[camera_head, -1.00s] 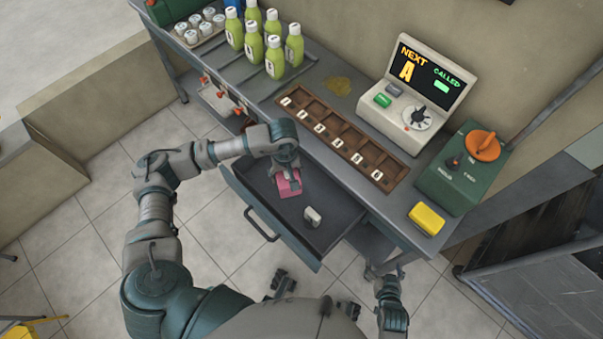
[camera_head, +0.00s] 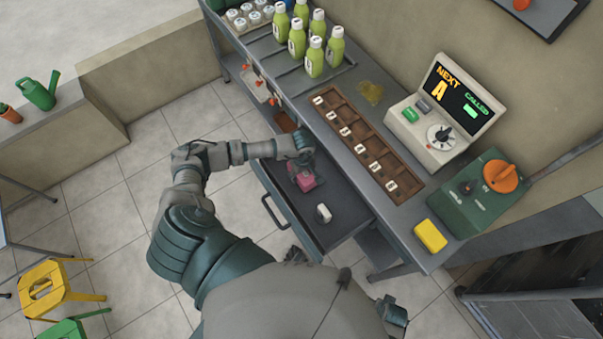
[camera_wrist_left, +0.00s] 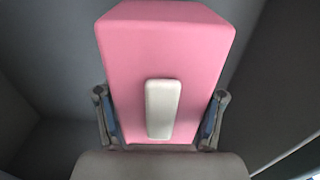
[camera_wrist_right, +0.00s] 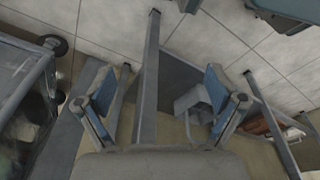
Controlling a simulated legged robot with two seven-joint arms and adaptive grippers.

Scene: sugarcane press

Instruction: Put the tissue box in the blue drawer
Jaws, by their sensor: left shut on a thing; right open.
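The tissue box (camera_head: 306,182) is pink with a pale slot. My left gripper (camera_head: 303,170) is shut on it at the left end of the open drawer (camera_head: 346,212). The drawer looks dark grey-blue. In the left wrist view the tissue box (camera_wrist_left: 165,50) stands between the two fingers, with dark drawer walls around it. I cannot tell whether the box touches the drawer floor. My right gripper (camera_wrist_right: 160,110) is open and empty in the right wrist view, above the floor and some metal legs.
A small white object (camera_head: 323,213) lies in the drawer. The counter above holds green bottles (camera_head: 315,57), a wooden compartment tray (camera_head: 366,145), a screen console (camera_head: 440,115), a green control box (camera_head: 480,195) and a yellow block (camera_head: 430,236). A yellow stool (camera_head: 45,285) stands at left.

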